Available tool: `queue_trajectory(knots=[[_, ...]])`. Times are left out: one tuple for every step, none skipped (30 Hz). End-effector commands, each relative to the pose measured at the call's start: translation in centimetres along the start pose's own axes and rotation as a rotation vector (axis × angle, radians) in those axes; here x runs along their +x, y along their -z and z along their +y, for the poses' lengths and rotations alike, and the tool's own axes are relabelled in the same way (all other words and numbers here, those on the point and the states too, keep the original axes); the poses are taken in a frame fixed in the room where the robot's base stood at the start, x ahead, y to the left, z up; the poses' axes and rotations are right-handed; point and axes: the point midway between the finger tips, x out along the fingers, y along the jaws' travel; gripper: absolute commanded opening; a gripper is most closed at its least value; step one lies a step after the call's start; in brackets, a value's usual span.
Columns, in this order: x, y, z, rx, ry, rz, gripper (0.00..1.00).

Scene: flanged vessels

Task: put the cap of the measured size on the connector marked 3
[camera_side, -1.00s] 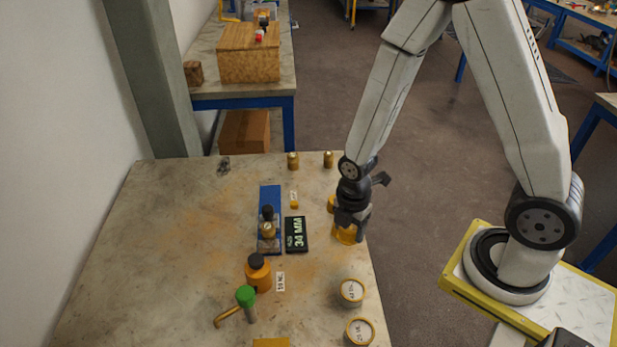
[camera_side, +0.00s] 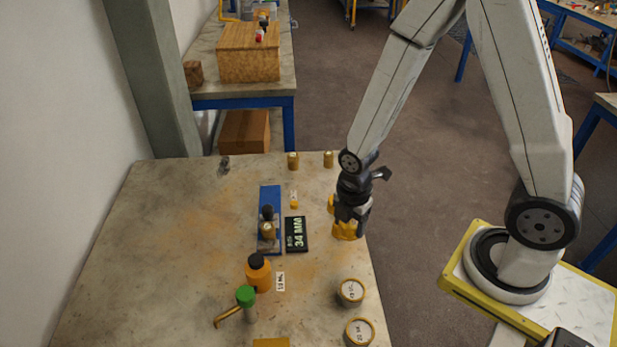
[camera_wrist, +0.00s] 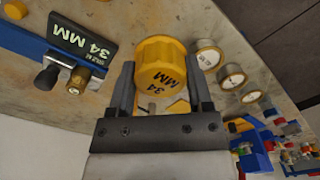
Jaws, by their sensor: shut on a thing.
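My gripper (camera_side: 348,222) is shut on a yellow cap (camera_side: 346,232) at the right side of the table. In the wrist view, the cap (camera_wrist: 161,62) sits between both fingers (camera_wrist: 163,88) and its face reads 34 MM. A black display (camera_side: 296,234) at the left of the gripper also reads 34 MM; it shows in the wrist view too (camera_wrist: 82,38). A brass fitting (camera_side: 267,230) sits on the blue gauge (camera_side: 270,195) beside the display. I cannot make out a mark 3 on any connector.
Two round pieces with white labels (camera_side: 351,291) (camera_side: 360,332) stand at the front right. An orange bottle (camera_side: 258,275) and a green-topped fitting (camera_side: 245,297) stand left of them. Two small brass pieces (camera_side: 293,161) (camera_side: 328,159) stand at the back edge. The left of the table is clear.

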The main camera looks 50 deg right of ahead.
Motion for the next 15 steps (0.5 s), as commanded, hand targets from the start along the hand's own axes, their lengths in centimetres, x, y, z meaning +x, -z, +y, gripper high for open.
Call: queue_trajectory(knots=[[0.0,0.1,0.2,-0.001,-0.001,0.000,0.10],[0.0,0.1,0.3,-0.001,-0.001,0.000,0.10],[0.0,0.2,0.6,-0.001,-0.001,0.000,0.10],[0.0,0.2,0.8,-0.001,-0.001,0.000,0.10],[0.0,0.3,1.0,-0.001,-0.001,0.000,0.10],[0.0,0.4,1.5,-0.001,-0.001,0.000,0.10],[0.0,0.6,1.8,-0.001,-0.002,0.000,0.10],[0.0,0.7,2.2,-0.001,-0.002,0.000,0.10],[0.0,0.9,2.8,-0.001,-0.002,0.000,0.10],[0.0,1.1,3.3,-0.002,-0.001,0.000,0.10],[0.0,1.2,3.8,-0.002,-0.003,0.000,0.10],[-0.1,1.5,4.5,-0.003,-0.003,0.000,0.10],[-0.1,1.7,5.1,-0.002,-0.002,0.000,0.10],[-0.1,1.9,5.7,-0.002,-0.003,0.000,0.10],[-0.1,2.3,6.5,-0.002,-0.003,0.000,0.10]])
